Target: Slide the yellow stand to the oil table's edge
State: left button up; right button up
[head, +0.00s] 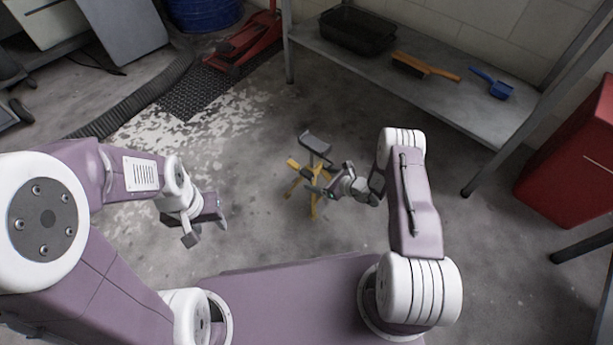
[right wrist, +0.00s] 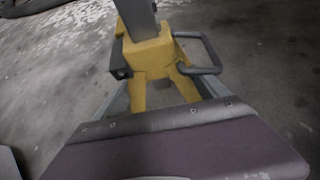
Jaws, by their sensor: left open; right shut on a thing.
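The yellow stand (head: 293,184) stands upright on the concrete floor in the middle of the head view, with splayed yellow legs and a dark grey post and cradle on top. My right gripper (head: 318,184) reaches it from the right and is shut on it. In the right wrist view the stand's yellow body (right wrist: 152,56) is between the fingers, with a dark loop handle on its right side. My left gripper (head: 206,226) is open and empty above the floor, left of the stand. The oil table (head: 470,112) is the grey metal table at the upper right.
On the table are a black tray (head: 356,30), an orange-handled brush (head: 422,67) and a blue scoop (head: 491,83). Table legs reach the floor. A red cabinet (head: 575,155) stands at right, a red jack (head: 243,42) at the back. Floor between stand and table is clear.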

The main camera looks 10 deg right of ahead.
jog(key=w+d+b, duration=0.3)
jog(key=w+d, duration=0.1)
jog(key=d, duration=0.1)
jog(key=shift+w+d+b, duration=0.15)
jog(key=shift+d+b, duration=0.15)
jog(key=shift+d, duration=0.05)
dwell(0.3)
jog(key=w+d+b, duration=0.2)
jog(key=w+d, duration=0.4)
jog(key=d, duration=0.2)
jog(key=shift+w+d, duration=0.3)
jog(key=shift+d, duration=0.1)
dwell(0.4)
